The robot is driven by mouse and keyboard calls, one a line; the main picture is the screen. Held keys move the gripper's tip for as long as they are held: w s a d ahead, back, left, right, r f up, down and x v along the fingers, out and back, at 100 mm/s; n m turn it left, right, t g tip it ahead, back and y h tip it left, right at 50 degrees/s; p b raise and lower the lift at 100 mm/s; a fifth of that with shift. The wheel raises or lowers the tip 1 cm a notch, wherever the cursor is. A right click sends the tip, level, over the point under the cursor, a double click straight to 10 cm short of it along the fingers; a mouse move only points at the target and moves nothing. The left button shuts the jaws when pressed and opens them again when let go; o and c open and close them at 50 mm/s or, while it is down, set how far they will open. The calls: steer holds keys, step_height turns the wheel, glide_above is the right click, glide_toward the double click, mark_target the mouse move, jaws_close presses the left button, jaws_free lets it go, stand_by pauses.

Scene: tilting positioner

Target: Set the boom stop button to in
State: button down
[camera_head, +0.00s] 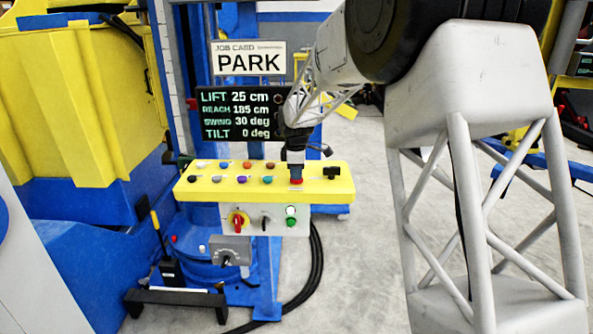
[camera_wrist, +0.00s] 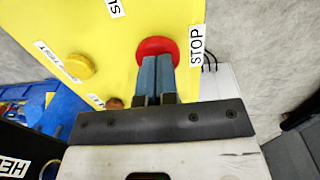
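The red stop button (camera_head: 297,181) is on the right part of the yellow control panel (camera_head: 335,187). In the wrist view it is a round red cap (camera_wrist: 157,46) beside a white label reading STOP. My gripper (camera_head: 296,172) points down over the button. In the wrist view its two blue-grey fingers (camera_wrist: 157,58) lie side by side with almost no gap, and their tips overlap the red cap. They hold nothing that I can see. The fingers hide part of the cap. I cannot tell whether they touch it or whether it is pressed in.
Several coloured buttons (camera_head: 241,179) stand left of the stop button, and a black control (camera_head: 331,172) to its right. A lower box has a red-yellow rotary switch (camera_head: 238,220) and green and white buttons. The display (camera_head: 235,114) reads tilt 0 deg. A card (camera_head: 248,62) reads PARK.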

step_height(320, 180, down, 2)
steer(key=shift+s, duration=0.15)
steer(key=shift+f, duration=0.1)
step_height(320, 180, up, 16)
steer(key=shift+s, duration=0.2)
stand_by(0.6)
steer(key=shift+f, duration=0.1)
